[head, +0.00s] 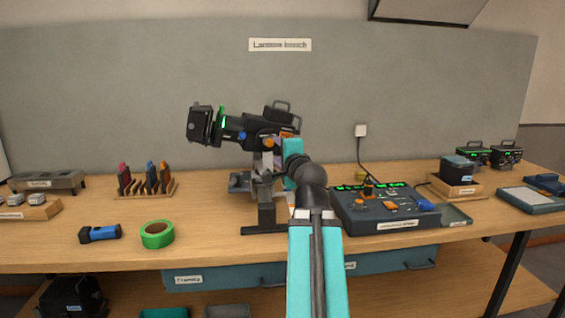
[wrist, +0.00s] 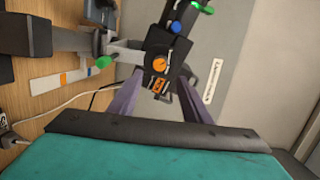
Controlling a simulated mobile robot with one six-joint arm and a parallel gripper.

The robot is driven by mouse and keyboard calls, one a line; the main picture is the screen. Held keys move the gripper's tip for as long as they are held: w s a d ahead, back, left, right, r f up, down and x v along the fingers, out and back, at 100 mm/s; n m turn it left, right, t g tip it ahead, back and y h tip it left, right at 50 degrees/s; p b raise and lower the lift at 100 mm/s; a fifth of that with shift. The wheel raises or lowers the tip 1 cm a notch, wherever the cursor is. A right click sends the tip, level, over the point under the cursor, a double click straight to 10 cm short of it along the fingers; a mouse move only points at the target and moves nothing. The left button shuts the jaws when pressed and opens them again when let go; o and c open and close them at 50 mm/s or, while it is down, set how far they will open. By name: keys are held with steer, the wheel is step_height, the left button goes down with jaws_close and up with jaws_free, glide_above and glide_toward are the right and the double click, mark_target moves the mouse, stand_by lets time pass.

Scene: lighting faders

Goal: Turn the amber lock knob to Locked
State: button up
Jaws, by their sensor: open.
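The amber lock knob (wrist: 159,63) is a small round orange knob on the black body of the lantern (wrist: 168,45) in the wrist view. It also shows in the head view (head: 269,143), low on the side of the lantern (head: 235,127), just left of my arm. Its setting is too small to read. An orange-marked patch (wrist: 159,83) lies beside it. My gripper (wrist: 160,92) has its two purple-grey fingers spread apart with nothing between them. The knob appears beyond the fingers, roughly centred between them. My gripper is mostly hidden by my arm in the head view.
A blue knob (head: 242,135) sits on the lantern near the amber one. The lantern rests on a dark stand (head: 266,215) on the wooden bench. A fader console (head: 385,212) stands right of my arm. Green tape (head: 157,234) and a flashlight (head: 99,234) lie left.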

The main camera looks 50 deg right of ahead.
steer(key=shift+b+v, duration=1.75)
steer(key=shift+b, duration=0.4)
steer(key=shift+r, duration=0.1)
